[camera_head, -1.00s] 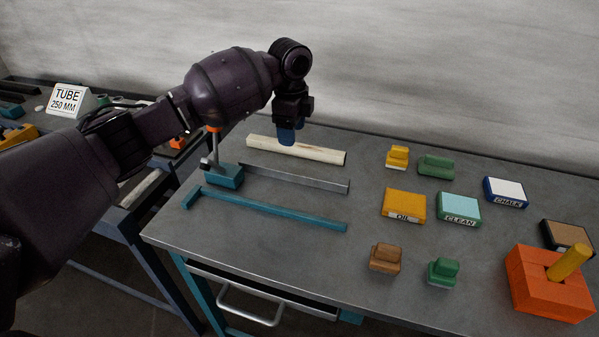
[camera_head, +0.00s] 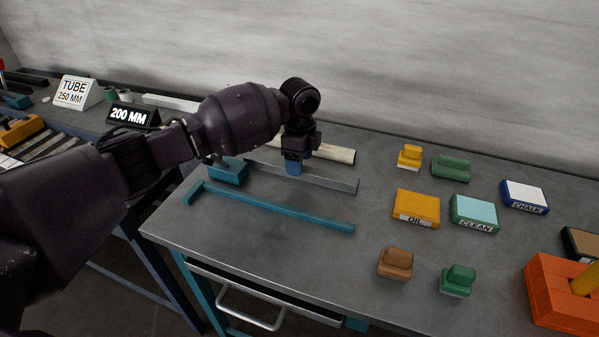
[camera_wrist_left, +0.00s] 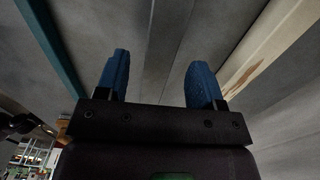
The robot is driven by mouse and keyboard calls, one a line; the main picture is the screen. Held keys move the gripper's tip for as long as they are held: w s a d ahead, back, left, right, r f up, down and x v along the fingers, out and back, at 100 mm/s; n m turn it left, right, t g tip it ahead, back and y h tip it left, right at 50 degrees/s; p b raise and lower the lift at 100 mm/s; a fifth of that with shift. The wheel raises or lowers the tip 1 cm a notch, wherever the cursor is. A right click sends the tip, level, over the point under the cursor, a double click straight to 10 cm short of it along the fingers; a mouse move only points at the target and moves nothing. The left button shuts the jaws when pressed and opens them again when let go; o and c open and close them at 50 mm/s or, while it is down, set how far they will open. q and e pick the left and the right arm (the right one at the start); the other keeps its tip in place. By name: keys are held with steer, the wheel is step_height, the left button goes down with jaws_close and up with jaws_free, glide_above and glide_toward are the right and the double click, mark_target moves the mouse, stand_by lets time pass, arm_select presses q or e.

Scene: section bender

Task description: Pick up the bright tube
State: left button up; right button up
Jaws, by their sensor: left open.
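The bright tube, a bare grey metal bar (camera_head: 328,183), lies on the grey workbench between a teal T-shaped bar (camera_head: 275,210) and a pale wooden bar (camera_head: 335,153). My left gripper (camera_head: 293,169) points down over the tube, its blue fingers hiding part of it. In the left wrist view my open left gripper (camera_wrist_left: 160,68) has the tube (camera_wrist_left: 164,38) running lengthwise between its fingers, with nothing gripped. I cannot tell how far above the tube the fingertips are. My right gripper is not in view.
A teal block (camera_head: 229,172) stands near the tube's left end. Right of the bars are an oil box (camera_head: 416,205), a clean box (camera_head: 474,210), a chalk box (camera_head: 525,195), several small blocks and an orange block (camera_head: 562,300). A 200 MM sign (camera_head: 131,115) stands at left.

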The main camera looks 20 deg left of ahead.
arm_select(q)
step_height(320, 180, down, 3)
steer(key=shift+f, duration=0.1)
steer(key=c, duration=1.1)
jaws_close()
steer(key=shift+r, duration=0.3)
